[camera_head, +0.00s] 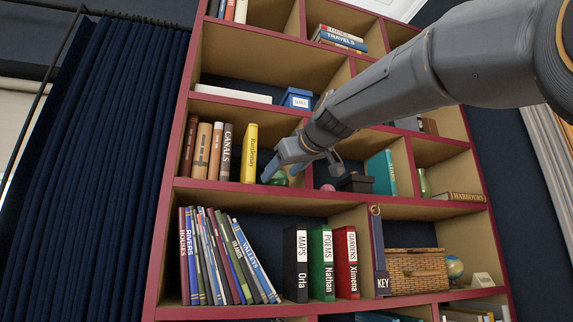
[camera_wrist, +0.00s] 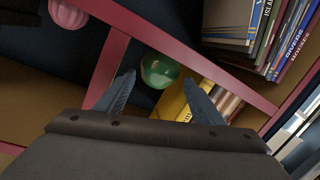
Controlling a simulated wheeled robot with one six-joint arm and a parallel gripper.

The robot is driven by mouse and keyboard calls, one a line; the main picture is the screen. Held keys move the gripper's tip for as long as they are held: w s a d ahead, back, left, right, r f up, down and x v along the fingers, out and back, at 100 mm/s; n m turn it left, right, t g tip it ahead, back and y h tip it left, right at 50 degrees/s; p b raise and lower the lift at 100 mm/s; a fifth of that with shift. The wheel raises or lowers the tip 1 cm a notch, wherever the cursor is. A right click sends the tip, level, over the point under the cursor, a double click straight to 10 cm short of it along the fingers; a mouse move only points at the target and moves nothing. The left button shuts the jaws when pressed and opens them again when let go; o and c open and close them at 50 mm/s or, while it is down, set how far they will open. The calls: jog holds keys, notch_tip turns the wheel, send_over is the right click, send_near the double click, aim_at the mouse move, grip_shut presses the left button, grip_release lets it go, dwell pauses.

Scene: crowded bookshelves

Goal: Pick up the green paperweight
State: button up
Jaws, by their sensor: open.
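The green paperweight (camera_head: 281,178) is a glossy, round glass ball on a shelf, right of a yellow book (camera_head: 250,152). In the head view my gripper partly covers it. In the wrist view the paperweight (camera_wrist: 160,70) shows whole, ahead of and between the fingertips. My gripper (camera_head: 301,174) reaches into this compartment from the right with its fingers spread. In the wrist view my gripper (camera_wrist: 159,80) is open, with nothing held between the blue-grey fingers. I cannot tell whether a finger touches the ball.
A shelf divider (camera_wrist: 106,68) stands close beside one finger, with a pink ribbed ball (camera_wrist: 68,14) beyond it. The yellow book (camera_wrist: 182,102) is close to the other finger. Leaning books (camera_head: 222,255) fill the shelf below.

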aim_at(279, 176)
jog(key=shift+p+x, duration=0.9)
jog(key=shift+x, duration=1.6)
jog(key=shift+c, duration=0.2)
jog(key=c, duration=1)
jog(key=shift+s+d+b, duration=0.15)
jog(key=shift+s+b, duration=0.35)
jog(key=shift+s, duration=0.15)
jog(key=shift+b+v, duration=0.45)
jog(key=shift+v, duration=0.65)
jog(key=shift+f, duration=0.15)
jog(key=o, duration=1.4)
jog(key=shift+c, duration=0.2)
jog(key=shift+s, duration=0.15)
